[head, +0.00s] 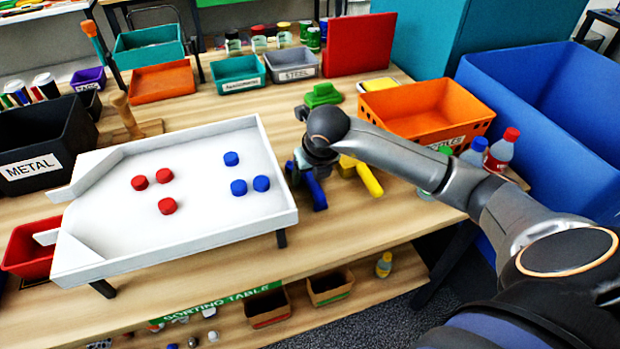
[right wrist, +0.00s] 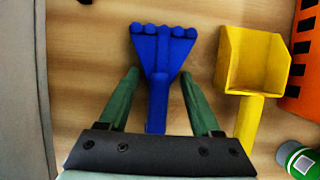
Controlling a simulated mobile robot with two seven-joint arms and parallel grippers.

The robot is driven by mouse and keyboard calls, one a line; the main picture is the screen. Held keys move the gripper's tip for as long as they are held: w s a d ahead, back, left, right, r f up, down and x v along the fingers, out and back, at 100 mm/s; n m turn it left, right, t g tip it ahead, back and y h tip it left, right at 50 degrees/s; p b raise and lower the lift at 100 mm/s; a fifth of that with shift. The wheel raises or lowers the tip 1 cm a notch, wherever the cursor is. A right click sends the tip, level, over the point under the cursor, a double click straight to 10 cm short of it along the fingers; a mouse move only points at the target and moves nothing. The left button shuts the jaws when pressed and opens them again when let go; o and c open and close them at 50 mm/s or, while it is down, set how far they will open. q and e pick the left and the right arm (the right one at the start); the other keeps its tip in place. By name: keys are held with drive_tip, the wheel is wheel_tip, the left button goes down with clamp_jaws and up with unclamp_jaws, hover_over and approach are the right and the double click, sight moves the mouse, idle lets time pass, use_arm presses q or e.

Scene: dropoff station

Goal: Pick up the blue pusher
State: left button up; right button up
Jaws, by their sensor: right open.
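The blue pusher (right wrist: 158,52) lies on the wooden table, its fanned, knobbed end pointing up in the right wrist view. In the head view part of the blue pusher (head: 316,192) shows just right of the white tray, partly covered by my right gripper. My right gripper (right wrist: 159,74) is open, with one green finger on each side of the pusher's handle and a gap on both sides. In the head view the right gripper (head: 304,172) is over the pusher, its fingers hard to make out. My left gripper is not in view.
A yellow scoop (right wrist: 256,62) lies close right of the pusher. The white tray (head: 205,236) with red and blue caps stands close on the left. An orange crate (head: 425,110), bottles and a big blue bin (head: 545,115) are to the right. A green object (head: 322,96) lies behind.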

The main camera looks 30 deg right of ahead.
clamp_jaws()
idle(0.4)
idle(0.9)
